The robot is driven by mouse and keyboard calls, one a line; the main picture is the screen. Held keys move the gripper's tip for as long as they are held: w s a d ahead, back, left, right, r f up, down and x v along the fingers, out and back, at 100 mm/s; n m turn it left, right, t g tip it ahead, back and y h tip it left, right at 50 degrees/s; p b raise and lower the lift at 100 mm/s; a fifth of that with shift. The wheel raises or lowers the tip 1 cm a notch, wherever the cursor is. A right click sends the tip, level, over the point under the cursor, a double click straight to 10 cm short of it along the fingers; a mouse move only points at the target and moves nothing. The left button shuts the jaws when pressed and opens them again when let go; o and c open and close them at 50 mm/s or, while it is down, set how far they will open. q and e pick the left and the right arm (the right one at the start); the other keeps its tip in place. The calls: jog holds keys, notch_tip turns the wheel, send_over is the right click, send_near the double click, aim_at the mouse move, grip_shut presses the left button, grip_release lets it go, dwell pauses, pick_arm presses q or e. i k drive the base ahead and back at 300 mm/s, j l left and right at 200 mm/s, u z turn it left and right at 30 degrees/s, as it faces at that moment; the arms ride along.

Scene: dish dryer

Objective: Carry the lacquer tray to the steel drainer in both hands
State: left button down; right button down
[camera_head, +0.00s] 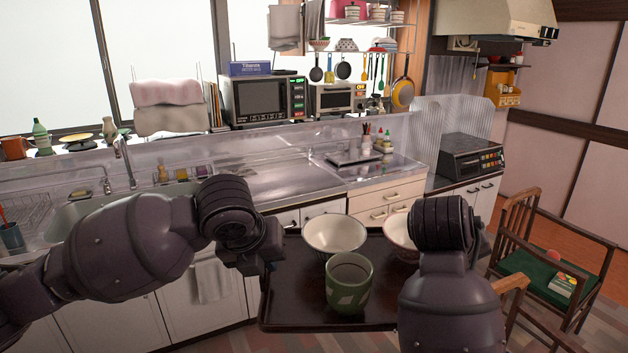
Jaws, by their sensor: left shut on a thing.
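The dark lacquer tray (290,301) is in front of me, held up before the counter, and looks about level. On it stand a pale bowl (335,232), a second bowl (397,232) partly hidden by my right arm, and a green patterned cup (347,290). My left gripper (268,264) is shut on the tray's left edge; its fingertips are mostly hidden. My right arm covers the tray's right side, and its gripper is hidden behind the arm. A wire rack, seemingly the steel drainer (28,209), stands at the far left beside the sink.
The sink (75,213) with its tap (125,160) is at the left. The steel counter (285,178) right of it has clear room. A small dark tray (354,158) lies farther right. A wooden chair (525,262) stands at the right, close to my right arm.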

aim_at(288, 179)
jog(key=i, duration=3.2)
jog(key=i+u, duration=0.15)
jog(key=i, duration=0.25)
jog(key=u, duration=0.7)
